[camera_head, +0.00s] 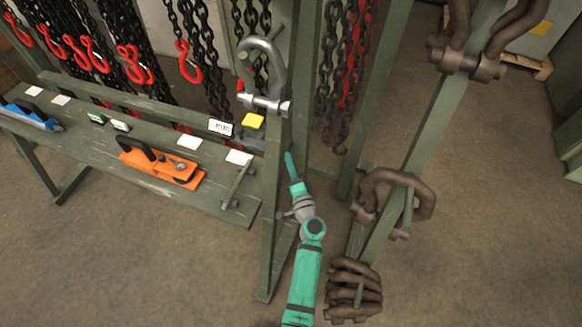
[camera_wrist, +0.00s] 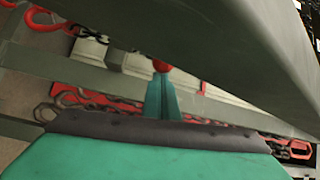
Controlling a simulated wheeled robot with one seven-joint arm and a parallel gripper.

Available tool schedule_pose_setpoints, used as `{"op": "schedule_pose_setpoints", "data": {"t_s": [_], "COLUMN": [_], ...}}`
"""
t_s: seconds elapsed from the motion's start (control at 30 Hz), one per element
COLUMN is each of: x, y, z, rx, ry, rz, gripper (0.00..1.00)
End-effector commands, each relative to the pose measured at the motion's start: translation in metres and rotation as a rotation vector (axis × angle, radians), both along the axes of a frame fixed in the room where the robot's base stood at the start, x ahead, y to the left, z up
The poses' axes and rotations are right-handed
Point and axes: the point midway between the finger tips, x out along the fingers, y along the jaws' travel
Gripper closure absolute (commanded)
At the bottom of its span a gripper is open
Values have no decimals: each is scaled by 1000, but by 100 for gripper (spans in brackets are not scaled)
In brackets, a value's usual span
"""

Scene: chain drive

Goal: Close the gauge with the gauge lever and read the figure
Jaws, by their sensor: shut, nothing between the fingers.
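My gripper (camera_head: 291,165) is the teal end of my arm, beside the green upright post at the right end of the bench. In the wrist view its teal fingers (camera_wrist: 161,98) are together and empty. A red ball (camera_wrist: 161,66) shows just beyond the fingertips there; I cannot tell whether they touch it, or whether it is the gauge lever's knob. In the head view a small white plate with dark characters (camera_head: 221,128), too small to read, sits beside a yellow block (camera_head: 253,120). I cannot tell which part is the gauge.
A large grey shackle (camera_head: 262,70) with a bright pin hangs at the post above my gripper. The bench (camera_head: 75,140) carries an orange tool (camera_head: 160,165) and a blue tool (camera_head: 30,115). Chains with red hooks hang behind. Brown shackles (camera_head: 395,200) hang on a rail at right.

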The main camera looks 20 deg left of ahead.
Motion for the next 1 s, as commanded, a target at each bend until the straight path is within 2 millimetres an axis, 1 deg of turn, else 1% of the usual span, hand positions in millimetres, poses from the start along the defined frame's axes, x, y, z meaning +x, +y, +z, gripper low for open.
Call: {"op": "schedule_pose_setpoints", "data": {"t_s": [0.33, 0.53, 0.83, 1.0], "x": [-1, -13, -13, -23], "y": [1, 10, 9, 2], "z": [0, -1, -1, -3], "rx": [-1, -1, -1, -1], "ry": [1, 1, 1, 3], "rz": [0, 1, 2, 1], "gripper": [100, 100, 100, 100]}}
